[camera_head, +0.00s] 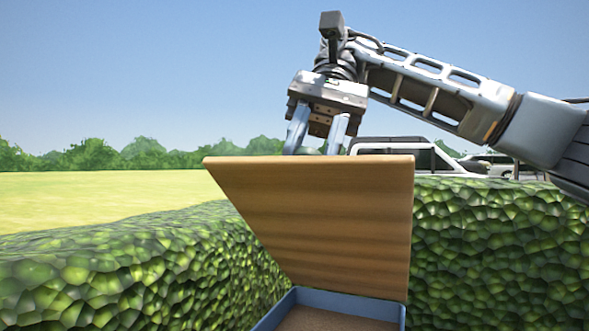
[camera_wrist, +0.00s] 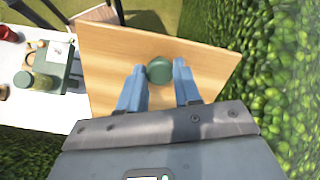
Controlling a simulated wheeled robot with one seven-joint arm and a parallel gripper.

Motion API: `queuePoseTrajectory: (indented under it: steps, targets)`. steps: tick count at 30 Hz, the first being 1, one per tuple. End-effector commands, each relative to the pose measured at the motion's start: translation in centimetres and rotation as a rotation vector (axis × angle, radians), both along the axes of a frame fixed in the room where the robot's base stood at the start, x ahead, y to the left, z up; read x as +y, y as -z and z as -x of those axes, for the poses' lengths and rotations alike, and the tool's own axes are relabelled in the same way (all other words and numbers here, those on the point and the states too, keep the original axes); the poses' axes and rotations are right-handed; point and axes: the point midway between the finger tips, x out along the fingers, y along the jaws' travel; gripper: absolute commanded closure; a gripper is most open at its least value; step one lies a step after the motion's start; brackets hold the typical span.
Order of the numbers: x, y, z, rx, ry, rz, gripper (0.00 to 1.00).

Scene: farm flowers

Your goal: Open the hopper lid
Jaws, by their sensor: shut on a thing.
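The hopper lid (camera_head: 335,215) is a brown wooden board, raised and tilted steeply above the hopper. The hopper (camera_head: 345,301) is a blue-rimmed box at the bottom of the head view, with a brown inside. My gripper (camera_head: 316,150) is behind the lid's top edge, pointing down, its fingertips partly hidden by the lid. In the wrist view the lid (camera_wrist: 105,60) lies under my fingers, and a round green knob (camera_wrist: 160,70) sits between them. My gripper (camera_wrist: 160,78) is shut on this knob.
Green hedges (camera_head: 490,250) stand to both sides of the hopper. A white vehicle (camera_head: 400,147) is behind the lid. In the wrist view a white table (camera_wrist: 25,110) at the left holds a green box (camera_wrist: 62,62) and several small items.

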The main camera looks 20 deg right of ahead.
Motion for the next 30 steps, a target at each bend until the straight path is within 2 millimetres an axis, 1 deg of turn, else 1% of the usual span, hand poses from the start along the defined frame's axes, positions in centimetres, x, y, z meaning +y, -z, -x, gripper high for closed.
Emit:
queuePoseTrajectory:
  steps: [3, 12, 19, 30]
  targets:
    - [-0.8, -1.0, -1.1, 0.038, 0.008, -0.028, 1.0]
    - [-2.1, -2.2, -2.8, 0.104, 0.005, -0.08, 1.0]
    - [-2.4, -2.5, -3.3, 0.125, 0.002, -0.097, 1.0]
    - [-2.5, -2.5, -3.4, 0.128, 0.001, -0.098, 1.0]
